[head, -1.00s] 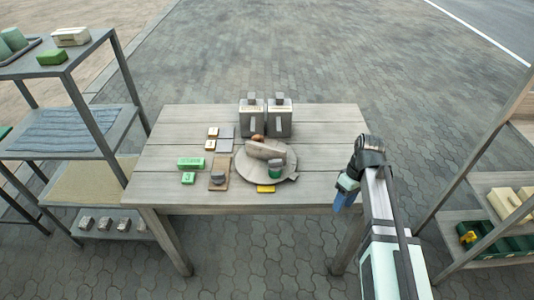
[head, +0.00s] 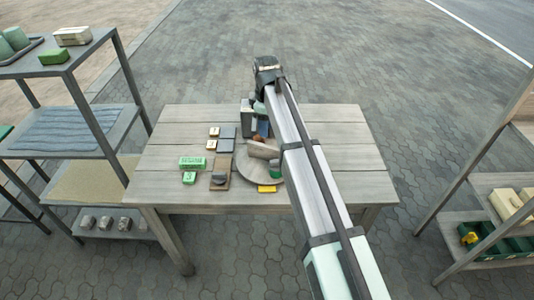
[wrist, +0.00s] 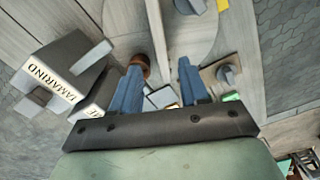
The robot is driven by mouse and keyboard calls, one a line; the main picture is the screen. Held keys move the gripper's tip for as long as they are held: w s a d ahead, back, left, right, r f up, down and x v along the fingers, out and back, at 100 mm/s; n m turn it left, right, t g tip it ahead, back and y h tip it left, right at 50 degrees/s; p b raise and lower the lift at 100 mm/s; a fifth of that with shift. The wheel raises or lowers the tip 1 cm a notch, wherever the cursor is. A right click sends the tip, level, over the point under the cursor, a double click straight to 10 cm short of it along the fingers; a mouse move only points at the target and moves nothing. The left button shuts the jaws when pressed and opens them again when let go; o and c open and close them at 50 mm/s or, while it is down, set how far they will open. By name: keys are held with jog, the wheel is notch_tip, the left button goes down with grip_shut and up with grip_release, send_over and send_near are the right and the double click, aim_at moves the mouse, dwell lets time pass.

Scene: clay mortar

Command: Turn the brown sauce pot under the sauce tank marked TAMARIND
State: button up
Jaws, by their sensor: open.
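The tank marked TAMARIND (wrist: 62,72) shows at the left of the wrist view, grey with a white label. In the head view my arm hides it. The brown pot (wrist: 139,66) is small and round, beside my left fingertip in the wrist view. It also shows at the far edge of the round board in the head view (head: 256,139), partly covered. My gripper (wrist: 160,65) is open, pointing down over the table with its blue fingers apart. It also shows in front of the tanks in the head view (head: 263,127). I cannot tell whether a finger touches the pot.
A second tank (head: 247,117) stands left of the TAMARIND one. The round board (head: 247,171) bears a beige-grey roll (head: 263,150) and a green cup (head: 275,169). Green blocks (head: 192,163) and a brown slab (head: 219,182) lie left. The table's right side is clear.

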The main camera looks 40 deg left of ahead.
aim_at(267, 153)
notch_tip(267, 153, down, 13)
dwell(0.5)
grip_shut()
dwell(0.4)
